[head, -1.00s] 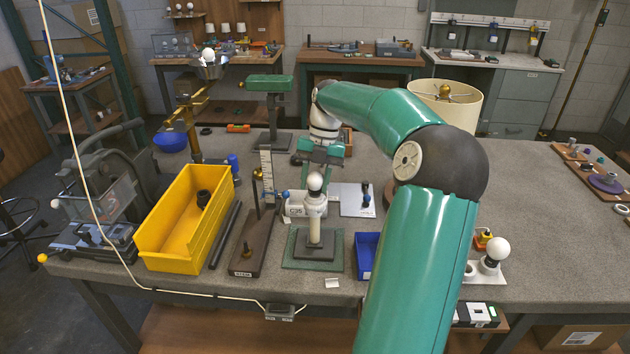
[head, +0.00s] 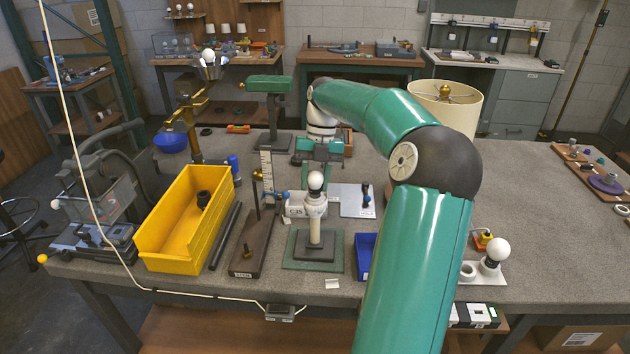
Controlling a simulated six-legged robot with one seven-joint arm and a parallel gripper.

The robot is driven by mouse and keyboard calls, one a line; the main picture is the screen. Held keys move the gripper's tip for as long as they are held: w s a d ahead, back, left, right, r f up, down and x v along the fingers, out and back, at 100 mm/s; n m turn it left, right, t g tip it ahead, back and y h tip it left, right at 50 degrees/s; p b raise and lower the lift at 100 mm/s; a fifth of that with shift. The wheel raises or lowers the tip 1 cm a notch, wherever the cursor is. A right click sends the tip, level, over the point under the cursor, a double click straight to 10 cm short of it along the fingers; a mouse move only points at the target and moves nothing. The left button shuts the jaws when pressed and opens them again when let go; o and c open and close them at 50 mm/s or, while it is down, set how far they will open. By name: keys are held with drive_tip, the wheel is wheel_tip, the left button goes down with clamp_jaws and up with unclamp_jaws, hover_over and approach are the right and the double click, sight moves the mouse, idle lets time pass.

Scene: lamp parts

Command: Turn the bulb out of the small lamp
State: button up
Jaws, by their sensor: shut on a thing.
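The small lamp (head: 315,231) stands upright on a dark square base on a green mat, near the front middle of the bench. It has a pale stem and collar. A round white bulb (head: 315,180) sits at its top, in line with the stem. My gripper (head: 317,170) comes down from behind and above, with its green body right at the bulb. It is shut on the bulb, though the fingertips are small and partly hidden, so the exact contact is unclear.
A yellow bin (head: 165,247) stands to the left, with a brown-based upright gauge (head: 252,250) between it and the lamp. A small blue bin (head: 365,262) is close on the right. Another white bulb (head: 497,250) stands in a holder farther right, beyond my arm.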

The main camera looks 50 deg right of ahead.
drive_tip(key=shift+r, duration=0.7)
idle(0.3)
drive_tip(key=shift+r, duration=1.45)
drive_tip(key=shift+r, duration=2)
